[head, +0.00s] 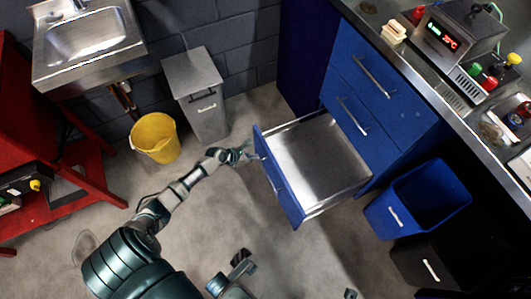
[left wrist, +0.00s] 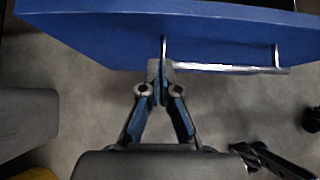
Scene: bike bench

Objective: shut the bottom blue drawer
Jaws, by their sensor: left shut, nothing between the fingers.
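The bottom blue drawer (head: 322,160) is pulled far out of the blue cabinet, showing an empty grey metal inside. Its blue front (head: 280,182) faces left toward my arm, and it fills the top of the left wrist view (left wrist: 110,35). Its metal bar handle (left wrist: 225,69) runs along the front's lower part in that view. My left gripper (head: 248,153) is shut and empty, at the drawer front's far end. In the left wrist view its fingertips (left wrist: 162,72) overlap the front beside the handle's left end; I cannot tell whether they touch.
Two upper drawers (head: 362,72) are shut. A blue bin (head: 395,210) stands right of the open drawer. A yellow bucket (head: 155,138) and a grey bin (head: 203,108) stand at the back left. A red bench (head: 55,150) is at the left. The floor around the drawer front is mostly clear.

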